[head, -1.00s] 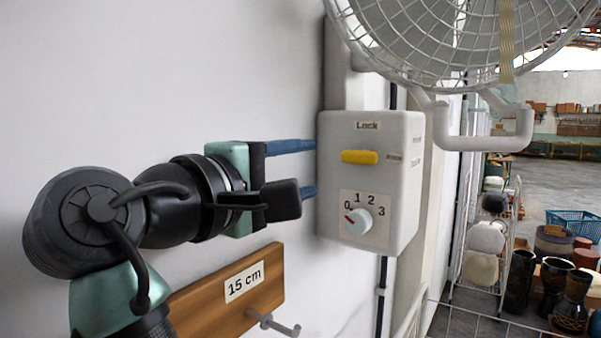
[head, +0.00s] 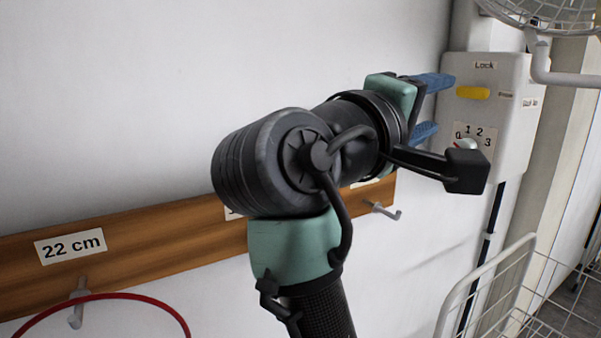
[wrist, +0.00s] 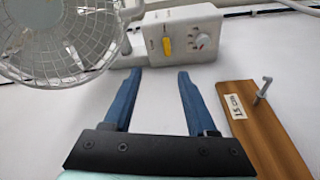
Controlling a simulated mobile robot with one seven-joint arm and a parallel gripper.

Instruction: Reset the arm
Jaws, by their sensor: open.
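My gripper (head: 436,107) is at the upper right of the head view, its two blue fingers pointing right toward a white fan control box (head: 498,98). In the wrist view my gripper (wrist: 156,75) is open, its fingers parallel and wide apart with nothing between them. The control box (wrist: 183,35) lies beyond the fingertips there, with a yellow lock switch and a numbered dial. In the head view my wrist camera partly covers the box's lower left. I cannot tell the exact gap between fingertips and box.
A wooden rail (head: 130,245) with hooks and a "22 cm" label runs along the wall; a red hoop (head: 120,298) hangs at its left. A white wire fan (wrist: 62,38) is left of the box in the wrist view. A white wire rack (head: 530,295) stands lower right.

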